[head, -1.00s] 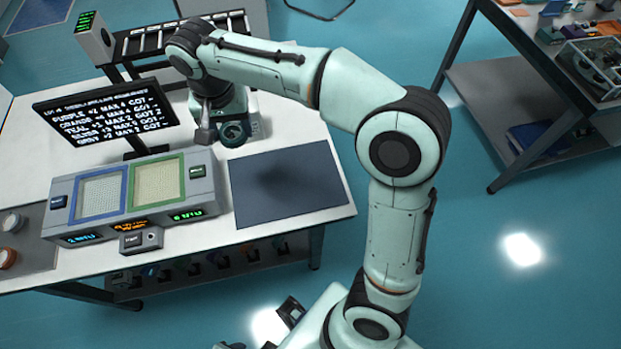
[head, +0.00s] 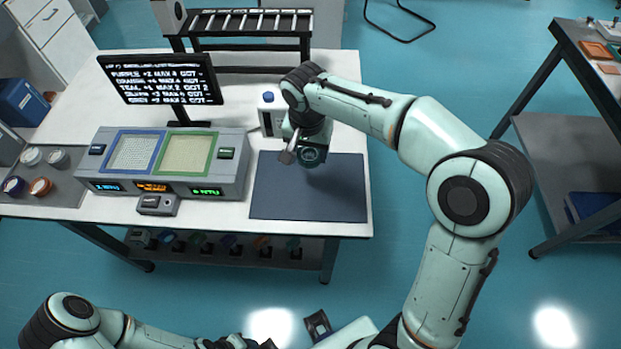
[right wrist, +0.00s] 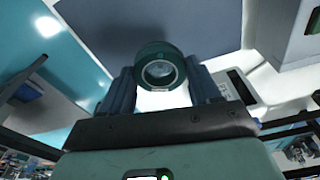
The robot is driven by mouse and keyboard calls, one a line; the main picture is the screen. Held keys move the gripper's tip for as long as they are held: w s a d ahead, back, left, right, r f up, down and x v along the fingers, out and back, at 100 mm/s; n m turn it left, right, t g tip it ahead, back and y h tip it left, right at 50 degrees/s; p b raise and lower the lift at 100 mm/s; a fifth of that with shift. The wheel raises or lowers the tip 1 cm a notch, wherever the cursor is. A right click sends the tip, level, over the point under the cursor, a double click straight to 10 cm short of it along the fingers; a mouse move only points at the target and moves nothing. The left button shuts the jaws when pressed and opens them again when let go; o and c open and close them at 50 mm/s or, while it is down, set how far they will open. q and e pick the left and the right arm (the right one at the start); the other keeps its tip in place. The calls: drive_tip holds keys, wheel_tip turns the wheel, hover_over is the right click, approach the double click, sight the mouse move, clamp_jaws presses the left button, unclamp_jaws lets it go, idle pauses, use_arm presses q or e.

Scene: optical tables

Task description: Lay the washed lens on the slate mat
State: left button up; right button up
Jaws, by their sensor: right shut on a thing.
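The lens (head: 311,157) is a teal ring with a clear middle. My right gripper (head: 306,148) is shut on it, above the back edge of the slate mat (head: 308,203). In the right wrist view the lens (right wrist: 160,48) sits between both fingers of the right gripper (right wrist: 160,84). The mat (right wrist: 140,18) shows beyond it, apparently below. The mat is a flat, dark grey-blue rectangle and its visible surface is bare. My left gripper (head: 240,343) is at the bottom edge of the head view, partly cut off and too small to read.
A grey console (head: 230,180) with blue-framed and green-framed pads stands left of the mat. A black text screen (head: 160,80) is behind it. A rack (head: 250,22) is at the back.

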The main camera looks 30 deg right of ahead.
sight(310, 183)
wheel_tip(310, 183, down, 11)
drive_tip(key=shift+f+b, duration=0.15)
drive_tip(key=shift+b, duration=0.35)
drive_tip(key=shift+f, duration=0.15)
drive_tip(key=o, duration=1.2)
drive_tip(key=shift+c, duration=0.2)
drive_tip(key=shift+r, duration=0.25)
drive_tip(key=r, duration=0.8)
drive_tip(key=s+a+r+p, duration=0.1)
drive_tip(key=r, duration=0.2)
drive_tip(key=shift+r, duration=0.4)
